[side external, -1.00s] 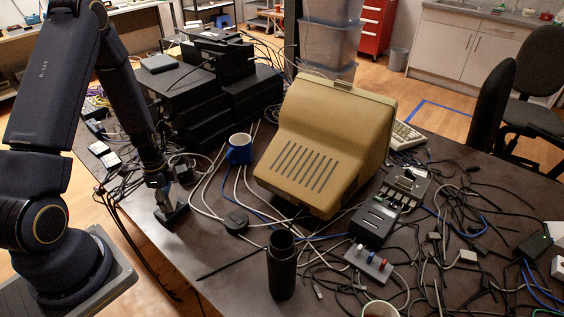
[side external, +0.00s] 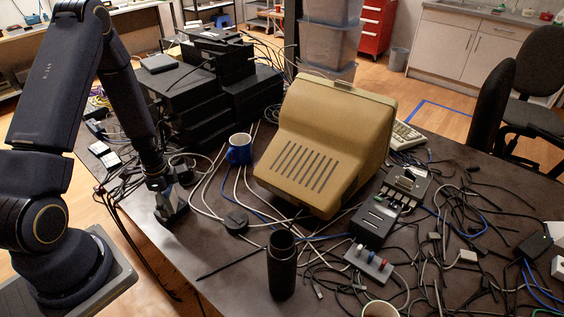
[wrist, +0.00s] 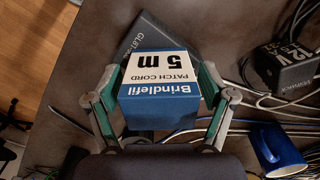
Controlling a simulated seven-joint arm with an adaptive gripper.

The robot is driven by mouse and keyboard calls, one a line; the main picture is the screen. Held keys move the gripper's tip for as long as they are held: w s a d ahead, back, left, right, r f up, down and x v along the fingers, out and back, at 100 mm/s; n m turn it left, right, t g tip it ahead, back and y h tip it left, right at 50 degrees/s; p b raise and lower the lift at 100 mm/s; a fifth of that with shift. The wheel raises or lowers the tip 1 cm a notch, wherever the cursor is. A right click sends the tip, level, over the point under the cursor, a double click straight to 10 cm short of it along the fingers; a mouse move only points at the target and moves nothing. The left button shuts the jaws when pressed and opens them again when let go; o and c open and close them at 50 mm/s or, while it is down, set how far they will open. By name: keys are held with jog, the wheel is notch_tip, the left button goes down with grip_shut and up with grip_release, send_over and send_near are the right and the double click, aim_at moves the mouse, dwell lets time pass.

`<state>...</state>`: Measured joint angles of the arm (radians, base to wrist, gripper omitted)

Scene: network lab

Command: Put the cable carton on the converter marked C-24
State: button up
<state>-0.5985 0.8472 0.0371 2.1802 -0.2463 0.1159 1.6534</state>
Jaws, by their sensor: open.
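The cable carton (wrist: 160,98), a blue and white box printed "Brindlefil PATCH CORD 5 m", is between the fingers of my gripper (wrist: 161,80) in the wrist view. My fingers are open, one on each side of it. A dark box (wrist: 152,33) with partly hidden lettering starting "GL81" shows just beyond the carton; whether the carton touches it is unclear. I cannot read C-24 on any box. In the side view my gripper (side external: 171,211) is low at the left part of the table, and the carton there is too small to make out well.
A black adapter (wrist: 285,68) marked "12V" lies to the right in the wrist view. A blue mug (side external: 239,150), pale cables and a beige terminal (side external: 322,145) stand right of my gripper. Stacked black units (side external: 200,95) are behind. Bare tabletop (side external: 205,250) lies in front.

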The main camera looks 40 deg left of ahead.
notch_tip(320, 180, up, 12)
jog(key=shift+r, duration=0.1)
jog(key=w+d+r+n+t, duration=0.1)
jog(key=d+r+n+t, duration=0.1)
jog(key=d+r, duration=0.5)
jog(key=d+r+n+t, duration=0.1)
jog(key=d+r+n, duration=0.1)
jog(key=d+r, duration=0.5)
jog(key=s+d+r+n+t, duration=0.2)
jog(key=s+d+r+n, duration=0.3)
jog(key=s+r, duration=0.2)
notch_tip(320, 180, up, 2)
jog(key=shift+r+t, duration=0.1)
jog(key=shift+t, duration=0.2)
